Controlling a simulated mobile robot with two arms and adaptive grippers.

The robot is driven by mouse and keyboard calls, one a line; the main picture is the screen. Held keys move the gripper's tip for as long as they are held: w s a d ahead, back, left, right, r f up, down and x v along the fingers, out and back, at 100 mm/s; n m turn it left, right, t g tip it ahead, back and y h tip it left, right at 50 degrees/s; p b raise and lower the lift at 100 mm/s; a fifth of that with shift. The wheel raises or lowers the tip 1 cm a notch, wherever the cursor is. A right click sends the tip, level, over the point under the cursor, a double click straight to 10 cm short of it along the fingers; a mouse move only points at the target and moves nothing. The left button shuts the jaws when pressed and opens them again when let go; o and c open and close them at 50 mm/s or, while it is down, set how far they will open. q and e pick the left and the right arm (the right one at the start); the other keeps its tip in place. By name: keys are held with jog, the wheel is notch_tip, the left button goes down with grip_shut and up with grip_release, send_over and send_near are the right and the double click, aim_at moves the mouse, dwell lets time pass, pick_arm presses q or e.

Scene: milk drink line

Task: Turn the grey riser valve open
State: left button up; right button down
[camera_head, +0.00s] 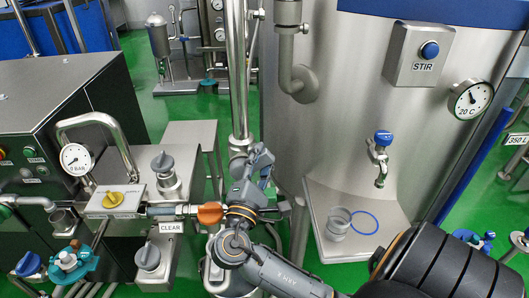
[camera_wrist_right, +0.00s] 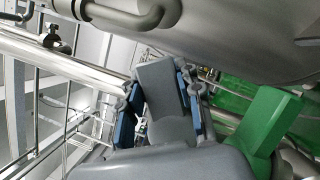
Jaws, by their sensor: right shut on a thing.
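The riser is a shiny vertical steel pipe (camera_head: 237,75) left of the big tank. My right gripper (camera_head: 255,168) is at the lower part of this pipe, beside its fittings. In the right wrist view a flat grey valve handle (camera_wrist_right: 160,85) stands between its blue finger pads, and the gripper is shut on it. In the head view the gripper largely hides this handle, and how far it is turned cannot be told. My left gripper is not in view.
A green handle (camera_wrist_right: 268,120) is close to the right of the gripper in the wrist view. An orange handle (camera_head: 209,214) and a grey knob (camera_head: 162,162) are to its left. The steel tank (camera_head: 345,110) is to its right, with a small tray (camera_head: 395,225) below a blue tap (camera_head: 382,140).

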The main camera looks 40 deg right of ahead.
aim_at(241, 162)
jog(key=n, duration=0.1)
jog(key=r+n+t+p, duration=0.1)
jog(key=n+p, duration=0.1)
jog(key=shift+w+a+r+n+t, duration=0.2)
jog(key=shift+w+a+n+t, duration=0.1)
jog(key=shift+a, duration=0.05)
jog(key=n+p, duration=0.1)
jog(key=n+t+p, duration=0.1)
jog(key=n, duration=0.1)
jog(key=w+a+r+n+t+p, duration=0.1)
jog(key=n, duration=0.1)
jog(key=shift+a+y, duration=0.1)
jog(key=shift+y, duration=0.3)
jog(key=n+t+p, duration=0.1)
jog(key=n, duration=0.1)
jog(key=w+a+n+t+y+p, duration=0.1)
jog(key=n, duration=0.1)
jog(key=shift+r, duration=0.1)
jog(key=shift+w+a+n+t+y+p, duration=0.2)
jog(key=shift+n+t+y+p, duration=0.1)
jog(key=shift+n, duration=0.4)
jog(key=shift+w+a+n+t+y+p, duration=0.1)
jog(key=shift+a+n+t+y+p, duration=0.15)
jog(key=shift+n, duration=0.45)
jog(key=c, duration=0.9)
grip_release()
jog(key=v, duration=1.2)
